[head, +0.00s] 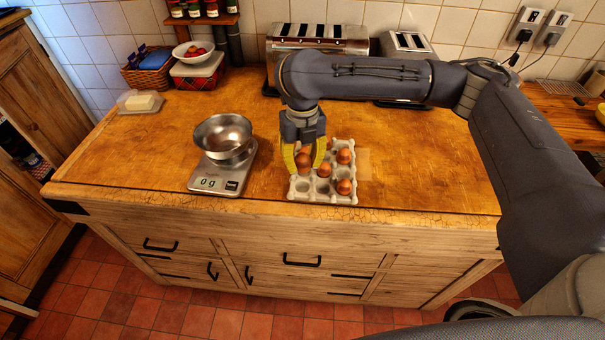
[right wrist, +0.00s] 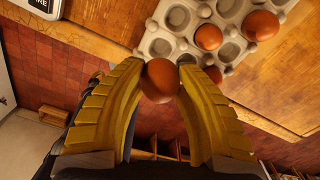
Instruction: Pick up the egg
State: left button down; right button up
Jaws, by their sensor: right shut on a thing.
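My right gripper (head: 304,158) has yellow fingers and points down over the left side of the grey egg carton (head: 300,190). It is shut on a brown egg (head: 303,160), which shows between the fingertips in the right wrist view (right wrist: 160,80). In that view the held egg is beside the carton's edge (right wrist: 160,47); its height above the carton is hard to tell. Several other brown eggs sit in the carton, such as one at the front right (head: 344,187) and one at the back right (head: 343,156). My left gripper is not in view.
A kitchen scale (head: 232,178) reading 0 g bears an empty metal bowl (head: 222,135), left of the carton. Toasters (head: 318,45) stand at the back. A butter dish (head: 140,101) is at the far left. The worktop between dish and scale is clear.

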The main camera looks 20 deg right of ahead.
aim_at(302, 154)
notch_tip(302, 154, up, 11)
jog(key=shift+r, duration=0.1)
jog(key=shift+w+a+r, duration=0.2)
jog(key=shift+r, duration=0.25)
jog(key=w+a+f, duration=0.3)
jog(key=w+a, duration=0.7)
jog(key=w+a+f, duration=0.4)
jog(key=w+a, duration=0.6)
jog(key=w, duration=0.1)
jog(key=shift+f, duration=0.15)
jog(key=shift+f, duration=0.1)
dwell(0.6)
jog(key=shift+f, duration=2.7)
jog(key=shift+f, duration=1.3)
